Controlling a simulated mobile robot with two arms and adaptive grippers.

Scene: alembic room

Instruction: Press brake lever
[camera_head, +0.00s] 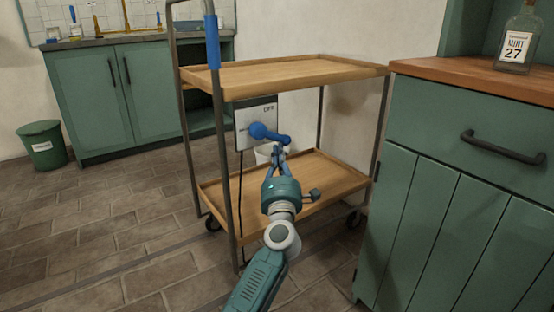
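A blue lever (272,134) with a round hub sits on a pale plate (262,113) marked OFF, seen between the two shelves of the cart (300,78). Its arm points right and slightly down. My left gripper (279,152) reaches up from the bottom of the view, with its fingertips close together just below the lever's free end. I cannot tell whether they touch it. Nothing shows between the fingers. A blue sleeve (212,42) wraps the cart's upright handle at the left. My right gripper is not in view.
A green cabinet with a wooden top (480,80) and a bottle (517,40) stands close on the right. A sink cabinet (120,95) and a green bin (44,145) are at the back left. The tiled floor (90,225) at left is clear. A black cable (240,190) hangs below the plate.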

